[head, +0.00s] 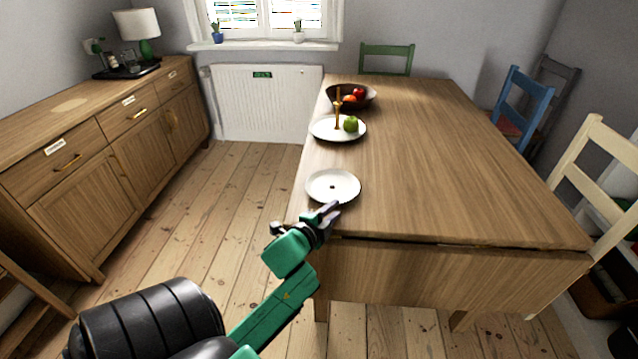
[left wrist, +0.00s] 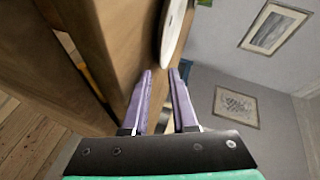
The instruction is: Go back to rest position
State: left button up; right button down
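My left gripper (head: 328,211) is at the near left corner of the wooden table (head: 430,150), close to the near white plate (head: 320,192). In the left wrist view its two purple fingers (left wrist: 161,78) are apart with nothing between them. Part of the plate (left wrist: 174,30) shows there beyond the fingertips, on the table top. The plate lies flat and has a small dark spot or item at its middle, too small to tell. My right gripper is not in view.
A second white plate (head: 320,134) holds a green apple (head: 351,124) and an upright brown item. A dark fruit bowl (head: 366,101) stands behind it. A sideboard (head: 80,190) with a lamp (head: 138,27) is at left. Chairs stand around the table. Floorboards (head: 210,215) between are clear.

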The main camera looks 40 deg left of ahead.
pick_arm(q)
jog(key=v, duration=0.7)
jog(key=shift+s+r, duration=0.3)
jog(key=shift+r, duration=0.2)
jog(key=s+d+f+n+g+h, duration=0.4)
jog(key=s+d+f+n+g, duration=0.6)
jog(key=s+d+f+g, duration=0.15)
notch_tip(320, 180, down, 19)
jog(key=s+p, duration=0.1)
jog(key=p, duration=0.4)
jog(key=s+a+f+g+p, duration=0.1)
jog(key=s+f, duration=0.4)
jog(key=s, duration=0.3)
jog(key=s+a+f+g+p, duration=0.1)
jog(key=s+a+f+p, duration=0.1)
jog(key=s+f, duration=0.3)
jog(key=s, duration=0.4)
jog(key=shift+f+y+p, duration=0.3)
jog(key=shift+f+y, duration=0.1)
